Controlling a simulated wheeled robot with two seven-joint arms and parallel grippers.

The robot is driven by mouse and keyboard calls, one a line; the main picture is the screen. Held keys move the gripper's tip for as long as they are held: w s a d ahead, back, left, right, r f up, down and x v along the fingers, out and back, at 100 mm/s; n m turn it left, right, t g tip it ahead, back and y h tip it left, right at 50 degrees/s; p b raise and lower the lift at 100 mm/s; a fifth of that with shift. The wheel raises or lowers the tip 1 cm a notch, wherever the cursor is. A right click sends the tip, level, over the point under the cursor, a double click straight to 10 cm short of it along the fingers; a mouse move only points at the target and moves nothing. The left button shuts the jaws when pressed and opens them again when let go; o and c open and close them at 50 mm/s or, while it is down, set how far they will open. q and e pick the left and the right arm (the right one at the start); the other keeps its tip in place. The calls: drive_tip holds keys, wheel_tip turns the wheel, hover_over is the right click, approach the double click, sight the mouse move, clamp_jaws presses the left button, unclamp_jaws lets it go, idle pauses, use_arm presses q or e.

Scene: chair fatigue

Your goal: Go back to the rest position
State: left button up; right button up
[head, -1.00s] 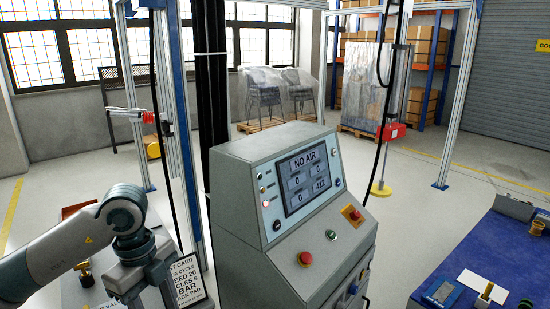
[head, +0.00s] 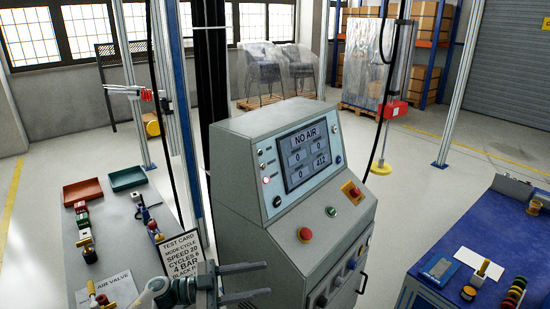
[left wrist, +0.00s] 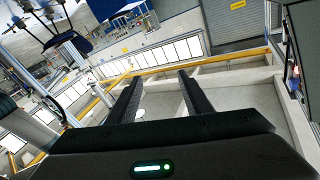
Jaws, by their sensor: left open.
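My left gripper (head: 258,281) is low in the head view, in front of the grey control console (head: 262,225). Its two dark fingers point right and are apart, with nothing between them. In the left wrist view the same gripper (left wrist: 156,92) shows its two black fingers spread and empty, with floor and wall beyond. My right gripper is in neither view. The console's screen (head: 307,158) reads "NO AIR" with several number boxes. A test card (head: 183,256) stands on the left bench, just left of my left gripper.
The left bench (head: 120,235) holds a red tray (head: 82,192), a green tray (head: 127,178) and several valve fittings. A blue bench (head: 455,243) at right holds a blue device (head: 438,270) and small parts. Wrapped chairs (head: 263,72) stand at the back. Open floor lies between.

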use_arm(q)
drive_tip(key=w+a+f+n+t+y, duration=0.2)
drive_tip(key=a+f+n+t+y, duration=0.25)
drive_tip(key=f, duration=0.65)
drive_tip(key=w+a+f+n+t+y, duration=0.1)
drive_tip(key=a+f+n+t+y, duration=0.35)
drive_tip(key=f, duration=0.65)
drive_tip(key=s+a+f+n+y, duration=0.3)
drive_tip(key=s+a+f, duration=0.15)
drive_tip(key=f, duration=0.55)
drive_tip(key=s+a+f+n+y, duration=0.25)
drive_tip(key=s+f, duration=0.35)
drive_tip(key=f, duration=0.4)
drive_tip(key=s+a+f+n+g+y, duration=0.1)
drive_tip(key=s+a+f+g, duration=0.1)
drive_tip(key=s+f, duration=0.6)
drive_tip(key=s+a+f+n+g+y, duration=0.1)
drive_tip(key=s+a+f+g+y, duration=0.15)
drive_tip(key=s+f, duration=0.6)
drive_tip(key=s+f+g, duration=0.3)
drive_tip(key=s, duration=1.2)
drive_tip(key=s+f+g, duration=0.3)
drive_tip(key=s, duration=1.2)
drive_tip(key=shift+s+y, duration=0.15)
drive_tip(key=shift+y, duration=0.15)
